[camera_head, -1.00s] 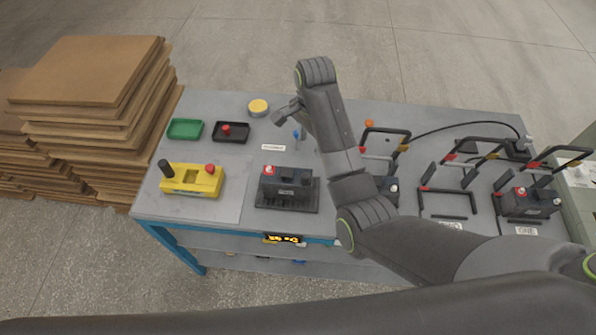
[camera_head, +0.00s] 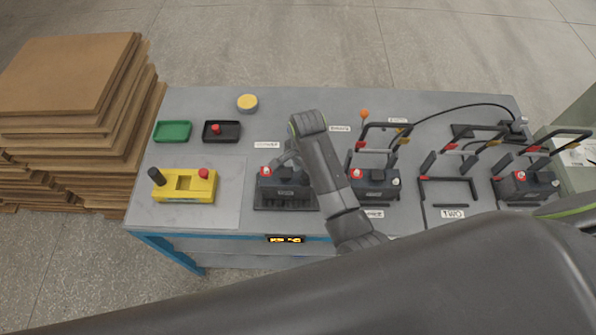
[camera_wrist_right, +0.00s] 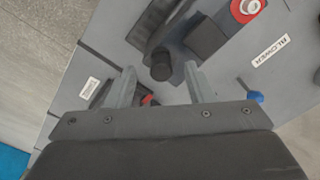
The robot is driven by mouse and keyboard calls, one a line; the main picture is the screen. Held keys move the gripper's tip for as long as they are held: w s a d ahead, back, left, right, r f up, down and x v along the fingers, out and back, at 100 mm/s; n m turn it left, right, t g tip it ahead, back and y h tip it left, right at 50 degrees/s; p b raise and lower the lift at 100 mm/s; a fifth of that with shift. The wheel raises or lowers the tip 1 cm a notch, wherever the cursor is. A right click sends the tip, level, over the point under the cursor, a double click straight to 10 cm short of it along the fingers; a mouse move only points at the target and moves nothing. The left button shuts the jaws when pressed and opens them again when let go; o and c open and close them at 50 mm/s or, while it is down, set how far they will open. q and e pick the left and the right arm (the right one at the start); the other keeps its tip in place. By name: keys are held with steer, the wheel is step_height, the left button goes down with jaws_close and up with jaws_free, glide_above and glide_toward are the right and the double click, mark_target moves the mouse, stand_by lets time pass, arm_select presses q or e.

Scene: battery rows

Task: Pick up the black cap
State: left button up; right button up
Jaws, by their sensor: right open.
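The black cap (camera_wrist_right: 162,65) is a short dark cylinder in the right wrist view, standing beside a dark block on the battery. My right gripper (camera_wrist_right: 160,70) is open, with one finger on each side of the cap and a gap visible to each. I cannot tell whether its tips are down level with the cap. In the head view my right gripper (camera_head: 286,158) is over the battery (camera_head: 288,188) in the black holder (camera_head: 265,205). The battery's red cap (camera_head: 265,171) shows at its left; the gripper and arm hide its right end. My left gripper is not in view.
A yellow fixture (camera_head: 183,186), a green tray (camera_head: 172,132) and a black tray (camera_head: 234,126) with a red cap (camera_head: 216,129) are to the left. Batteries with raised frames (camera_head: 374,180) stand to the right. Bare table lies behind.

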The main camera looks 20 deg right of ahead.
steer(key=shift+w+f, duration=0.1)
steer(key=shift+f, duration=0.35)
steer(key=shift+w+d+f, duration=0.1)
steer(key=shift+w+f, duration=0.05)
steer(key=shift+w, duration=0.1)
steer(key=shift+s+d, duration=0.1)
steer(key=shift+s, duration=0.15)
steer(key=shift+c, duration=1.2)
steer(key=shift+s, duration=0.1)
steer(key=c, duration=0.5)
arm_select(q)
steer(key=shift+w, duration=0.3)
arm_select(e)
steer(key=c, duration=0.3)
